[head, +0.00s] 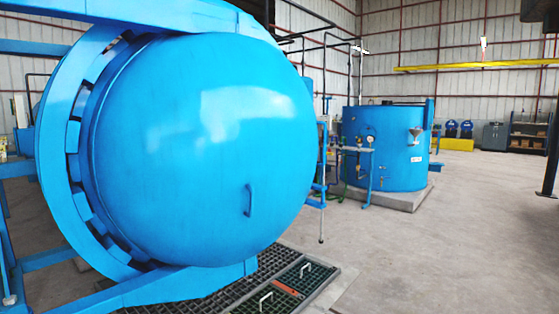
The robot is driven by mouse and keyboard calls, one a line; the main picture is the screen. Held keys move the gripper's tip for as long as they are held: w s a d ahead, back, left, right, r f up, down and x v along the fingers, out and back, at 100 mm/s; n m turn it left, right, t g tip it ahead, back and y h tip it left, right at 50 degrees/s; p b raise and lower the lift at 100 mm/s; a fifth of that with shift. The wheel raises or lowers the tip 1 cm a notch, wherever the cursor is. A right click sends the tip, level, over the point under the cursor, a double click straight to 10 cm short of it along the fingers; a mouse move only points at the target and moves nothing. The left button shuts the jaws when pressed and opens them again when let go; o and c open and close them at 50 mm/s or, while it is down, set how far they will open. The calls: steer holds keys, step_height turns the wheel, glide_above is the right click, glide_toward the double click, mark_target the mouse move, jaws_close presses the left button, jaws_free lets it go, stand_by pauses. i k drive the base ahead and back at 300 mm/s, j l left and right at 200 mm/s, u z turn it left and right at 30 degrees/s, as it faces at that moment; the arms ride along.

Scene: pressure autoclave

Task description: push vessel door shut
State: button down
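The vessel door (205,150) is a large blue dome that fills the left half of the head view. A small blue handle (249,200) sits low on its right side. Behind its left edge is a blue toothed locking ring (75,150). The door lies close against the ring, with dark gaps between the teeth at the left and bottom. I cannot tell from this angle whether it is fully seated. My gripper is not in view.
Floor grating (240,292) with white handles lies below the door. A blue cylindrical tank (387,148) with pipes and gauges stands on a concrete plinth behind, right of the door. Open concrete floor (460,220) spreads to the right. Shelving (528,135) stands far back right.

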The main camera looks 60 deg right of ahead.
mark_target(198, 146)
steer(key=i+l, duration=0.15)
steer(key=l, duration=0.25)
steer(key=i+l, duration=0.15)
steer(key=l, duration=0.25)
steer(key=i+l, duration=0.15)
steer(key=l, duration=0.25)
steer(key=i+l+u, duration=0.1)
steer(key=l, duration=0.3)
steer(key=i, duration=0.1)
